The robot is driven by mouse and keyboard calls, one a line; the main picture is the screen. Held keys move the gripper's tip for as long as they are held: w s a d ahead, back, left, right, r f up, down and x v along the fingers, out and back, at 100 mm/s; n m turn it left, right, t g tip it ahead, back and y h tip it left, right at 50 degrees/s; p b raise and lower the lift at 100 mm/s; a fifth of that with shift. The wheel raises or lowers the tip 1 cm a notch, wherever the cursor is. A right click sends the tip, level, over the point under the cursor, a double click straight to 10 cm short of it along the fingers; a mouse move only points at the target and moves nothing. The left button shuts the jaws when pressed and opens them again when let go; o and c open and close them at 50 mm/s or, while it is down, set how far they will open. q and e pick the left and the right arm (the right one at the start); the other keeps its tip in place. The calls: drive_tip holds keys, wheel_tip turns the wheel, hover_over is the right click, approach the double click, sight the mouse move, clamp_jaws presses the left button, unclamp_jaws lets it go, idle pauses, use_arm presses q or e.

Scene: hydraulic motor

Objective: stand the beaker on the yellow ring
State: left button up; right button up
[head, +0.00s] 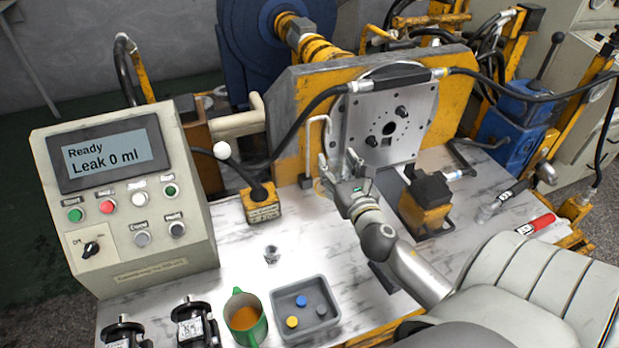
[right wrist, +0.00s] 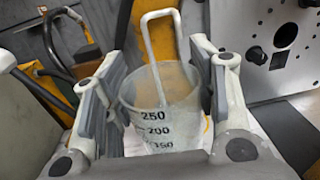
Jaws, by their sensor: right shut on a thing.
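The clear beaker (right wrist: 158,118), with black marks of 150, 200 and 250, stands about upright between the fingers of my right gripper in the right wrist view. My right gripper (head: 339,166) is shut on it, low in front of the grey motor plate. In the head view the beaker is hard to make out behind the fingers. The yellow ring (head: 318,188) shows as a thin arc on the marbled bench top, just left of the gripper. I cannot tell whether the beaker touches the bench or the ring. My left gripper is not in view.
A bent white pipe (head: 309,150) stands close by; in the right wrist view its end (right wrist: 161,92) overlaps the beaker's mouth. A grey tray (head: 305,334) and green mug (head: 245,316) are in front.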

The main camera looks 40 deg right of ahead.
drive_tip(key=w+d+f+b, duration=0.1)
drive_tip(key=w+d+f, duration=0.1)
drive_tip(key=w+f, duration=0.1)
drive_tip(key=w+d+f+b, duration=0.1)
drive_tip(key=w+d+f, duration=0.2)
drive_tip(key=w, duration=0.1)
drive_tip(key=w+d+f+b, duration=0.1)
drive_tip(key=w+d+f, duration=0.1)
drive_tip(key=w+f, duration=0.1)
drive_tip(key=shift+w+d+f+b, duration=0.1)
drive_tip(key=shift+w+d+b, duration=0.25)
drive_tip(key=shift+w, duration=0.3)
drive_tip(key=shift+w+d+f, duration=0.1)
drive_tip(key=shift+w+f, duration=0.05)
drive_tip(key=shift+f, duration=0.2)
drive_tip(key=shift+w+f+b, duration=0.1)
drive_tip(key=shift+f+b, duration=0.6)
drive_tip(key=shift+f, duration=0.8)
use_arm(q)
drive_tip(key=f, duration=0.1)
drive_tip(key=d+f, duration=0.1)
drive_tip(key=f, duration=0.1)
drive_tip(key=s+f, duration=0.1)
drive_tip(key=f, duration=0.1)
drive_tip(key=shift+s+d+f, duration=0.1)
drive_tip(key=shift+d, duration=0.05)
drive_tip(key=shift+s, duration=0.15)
